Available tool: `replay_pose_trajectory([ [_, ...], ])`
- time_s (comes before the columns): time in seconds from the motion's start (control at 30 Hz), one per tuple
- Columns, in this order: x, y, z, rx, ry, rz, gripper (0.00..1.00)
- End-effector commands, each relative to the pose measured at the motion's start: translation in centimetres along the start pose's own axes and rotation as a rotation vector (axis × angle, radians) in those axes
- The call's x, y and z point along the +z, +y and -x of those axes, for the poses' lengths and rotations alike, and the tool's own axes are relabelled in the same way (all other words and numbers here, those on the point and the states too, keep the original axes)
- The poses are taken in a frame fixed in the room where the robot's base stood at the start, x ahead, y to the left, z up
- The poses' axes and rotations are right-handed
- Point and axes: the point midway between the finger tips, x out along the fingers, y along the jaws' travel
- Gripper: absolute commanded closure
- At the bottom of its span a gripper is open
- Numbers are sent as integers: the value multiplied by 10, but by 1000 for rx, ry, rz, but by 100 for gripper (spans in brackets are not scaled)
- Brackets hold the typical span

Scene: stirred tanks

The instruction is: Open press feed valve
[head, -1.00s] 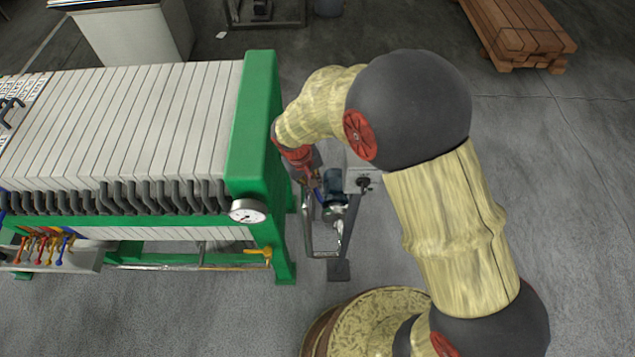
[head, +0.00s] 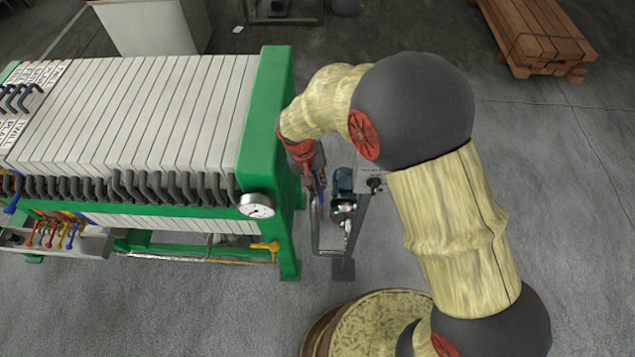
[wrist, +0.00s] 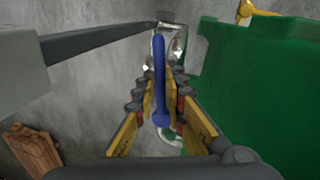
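A blue valve lever (wrist: 160,75) stands in the middle of the wrist view, long and narrow, in front of a shiny metal pipe (wrist: 172,42). My gripper (wrist: 160,98) has its yellow-orange fingers on either side of the lever. Gaps show between lever and fingers, so it looks open around it, not clamped. In the head view my gripper (head: 318,182) is small and partly hidden beside the green end frame of the filter press (head: 265,120). The valve body is mostly hidden there.
The green frame fills the right of the wrist view, close to my gripper. A yellow handle (head: 266,247) sits low on the press. A pump (head: 343,185) on a metal stand is just right of my gripper. Timber (head: 535,35) lies at the back right.

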Motion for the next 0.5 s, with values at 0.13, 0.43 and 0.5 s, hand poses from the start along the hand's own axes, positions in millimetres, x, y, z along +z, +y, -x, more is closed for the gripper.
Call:
replay_pose_trajectory([
  [0.13, 0, 0, 0, 0, 1, 1, 79],
  [0.43, 0, 0, 0, 0, 0, 1, 70],
  [0.5, 0, 0, 0, 0, 0, 1, 70],
])
